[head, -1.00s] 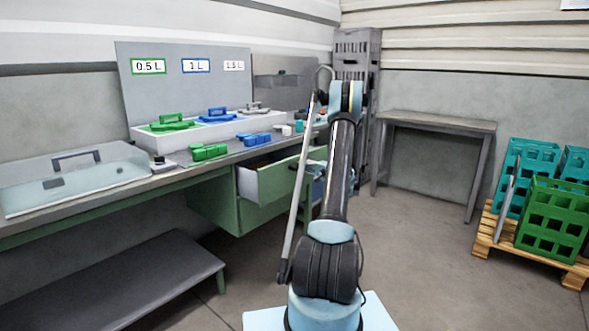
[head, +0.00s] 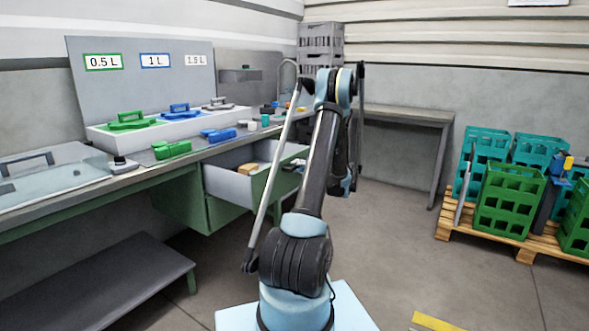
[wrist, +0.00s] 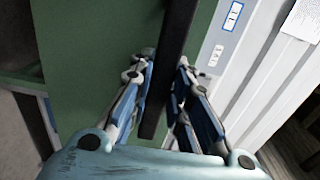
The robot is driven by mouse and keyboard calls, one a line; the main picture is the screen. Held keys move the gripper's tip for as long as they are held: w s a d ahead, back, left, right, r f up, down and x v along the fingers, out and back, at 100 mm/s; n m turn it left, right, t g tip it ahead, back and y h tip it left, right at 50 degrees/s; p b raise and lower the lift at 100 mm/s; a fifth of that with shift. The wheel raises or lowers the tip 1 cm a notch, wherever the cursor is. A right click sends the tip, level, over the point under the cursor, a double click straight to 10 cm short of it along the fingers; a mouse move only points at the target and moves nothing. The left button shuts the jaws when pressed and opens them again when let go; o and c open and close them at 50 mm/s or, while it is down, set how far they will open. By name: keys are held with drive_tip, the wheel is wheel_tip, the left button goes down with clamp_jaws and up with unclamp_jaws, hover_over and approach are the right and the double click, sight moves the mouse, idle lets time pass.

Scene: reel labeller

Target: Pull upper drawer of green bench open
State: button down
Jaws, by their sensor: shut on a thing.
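The upper drawer (head: 228,185) of the green bench (head: 178,200) stands well out from the bench in the head view, with its grey side and inside showing. A tan block (head: 248,168) lies in it. In the wrist view the green drawer front (wrist: 95,40) fills the middle, with a long dark bar handle (wrist: 168,60) across it. My gripper (wrist: 166,75) has its blue fingers on either side of this handle and is shut on it. In the head view my arm hides the gripper and the handle.
Green and blue carriers (head: 172,150) stand on the bench top above the drawer. A grey low shelf (head: 100,285) is at lower left. Crates on a pallet (head: 487,245) and a grey table (head: 405,115) stand right and back. The floor between is clear.

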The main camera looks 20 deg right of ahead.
drive_tip(key=shift+f, duration=0.1)
drive_tip(key=c, duration=1.5)
unclamp_jaws()
drive_tip(key=shift+f, duration=0.1)
drive_tip(key=v, duration=1.2)
drive_tip(key=shift+w+d, duration=0.1)
